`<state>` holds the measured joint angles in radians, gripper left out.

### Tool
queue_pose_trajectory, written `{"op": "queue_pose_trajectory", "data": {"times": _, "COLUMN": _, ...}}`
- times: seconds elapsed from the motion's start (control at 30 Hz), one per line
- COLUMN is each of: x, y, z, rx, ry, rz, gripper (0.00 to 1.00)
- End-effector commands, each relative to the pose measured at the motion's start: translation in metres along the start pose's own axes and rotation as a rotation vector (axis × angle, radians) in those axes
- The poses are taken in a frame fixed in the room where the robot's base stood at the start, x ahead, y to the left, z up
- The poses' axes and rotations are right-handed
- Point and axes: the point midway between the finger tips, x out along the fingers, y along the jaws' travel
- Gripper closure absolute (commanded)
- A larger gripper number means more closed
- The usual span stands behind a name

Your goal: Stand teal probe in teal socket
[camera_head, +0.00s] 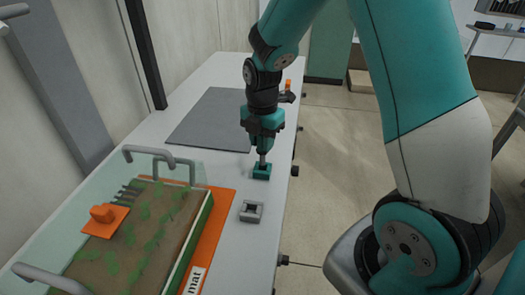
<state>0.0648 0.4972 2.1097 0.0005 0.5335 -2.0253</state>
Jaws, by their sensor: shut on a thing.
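The teal socket (262,173) is a small square block on the light bench, near its right edge. My gripper (264,149) points down right above it and is shut on the teal probe (262,160). The probe is about upright. Its thin grey lower end shows below the fingers and meets the top of the socket in the picture. I cannot tell whether the tip is inside the opening or just above it. The probe's upper part is hidden by the fingers.
A grey square socket (251,211) stands nearer on the bench. An orange mat (212,228) and a planted tray behind a clear panel with grey handles (158,152) lie to the left. A dark grey mat (205,122) lies behind. An orange item (288,85) stands at the far edge.

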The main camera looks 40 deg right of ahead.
Motion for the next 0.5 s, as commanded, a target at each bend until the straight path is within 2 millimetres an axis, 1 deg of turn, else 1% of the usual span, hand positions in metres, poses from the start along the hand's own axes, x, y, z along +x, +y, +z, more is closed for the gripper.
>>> {"op": "queue_pose_trajectory", "data": {"times": 0.03, "x": 0.01, "y": -0.001, "z": -0.001, "rx": 0.0, "ry": 0.003, "rz": -0.006, "gripper": 0.95}}
{"op": "queue_pose_trajectory", "data": {"times": 0.1, "x": 0.021, "y": -0.001, "z": -0.001, "rx": 0.0, "ry": 0.003, "rz": -0.006, "gripper": 0.95}}
{"op": "queue_pose_trajectory", "data": {"times": 0.2, "x": 0.033, "y": -0.001, "z": -0.001, "rx": 0.0, "ry": 0.002, "rz": -0.004, "gripper": 0.95}}
{"op": "queue_pose_trajectory", "data": {"times": 0.3, "x": 0.036, "y": -0.001, "z": 0.0, "rx": 0.0, "ry": 0.001, "rz": -0.001, "gripper": 0.95}}
{"op": "queue_pose_trajectory", "data": {"times": 0.5, "x": 0.036, "y": -0.001, "z": 0.0, "rx": 0.0, "ry": 0.001, "rz": -0.001, "gripper": 0.95}}
